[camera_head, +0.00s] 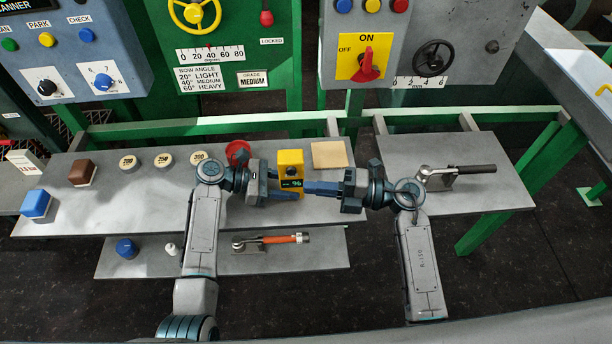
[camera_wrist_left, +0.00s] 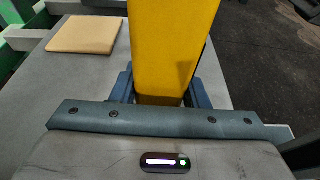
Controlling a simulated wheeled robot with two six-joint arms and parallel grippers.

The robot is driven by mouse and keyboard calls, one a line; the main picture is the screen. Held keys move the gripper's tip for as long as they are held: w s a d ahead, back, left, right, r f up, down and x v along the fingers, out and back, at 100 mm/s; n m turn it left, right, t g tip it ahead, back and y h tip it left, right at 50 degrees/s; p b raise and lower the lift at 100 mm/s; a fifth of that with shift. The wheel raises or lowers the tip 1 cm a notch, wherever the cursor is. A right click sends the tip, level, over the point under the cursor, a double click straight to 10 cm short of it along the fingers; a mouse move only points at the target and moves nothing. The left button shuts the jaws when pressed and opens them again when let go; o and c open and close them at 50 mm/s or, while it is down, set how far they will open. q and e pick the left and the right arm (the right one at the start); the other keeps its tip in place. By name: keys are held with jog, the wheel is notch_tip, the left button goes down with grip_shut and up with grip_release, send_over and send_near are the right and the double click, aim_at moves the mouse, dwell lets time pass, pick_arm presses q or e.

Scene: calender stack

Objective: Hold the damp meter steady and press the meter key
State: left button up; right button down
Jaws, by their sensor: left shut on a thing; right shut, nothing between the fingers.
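The yellow damp meter (camera_head: 289,159) stands upright on the grey shelf, with a dark key and a small lit display on its front. The display appears to read 96. My left gripper (camera_head: 281,184) is shut on the meter from the left. The left wrist view shows the yellow body (camera_wrist_left: 170,45) between its blue fingers. My right gripper (camera_head: 306,187) is shut and empty, coming from the right. Its fingertips are at the lower front of the meter, close to the display. I cannot tell whether they touch it.
A tan square pad (camera_head: 329,154) lies right of the meter. A red round item (camera_head: 238,150) and several round weights (camera_head: 163,160) are to the left. A black-handled tool (camera_head: 462,171) lies on the right shelf. An orange-handled tool (camera_head: 275,240) lies on the lower shelf.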

pick_arm(q)
jog(key=shift+w+d, duration=0.15)
pick_arm(e)
jog(key=s+d, duration=0.1)
jog(key=d, duration=0.7)
jog(key=shift+s, duration=0.15)
pick_arm(q)
jog(key=o, duration=0.8)
jog(key=shift+o, duration=0.2)
jog(key=v, duration=1.2)
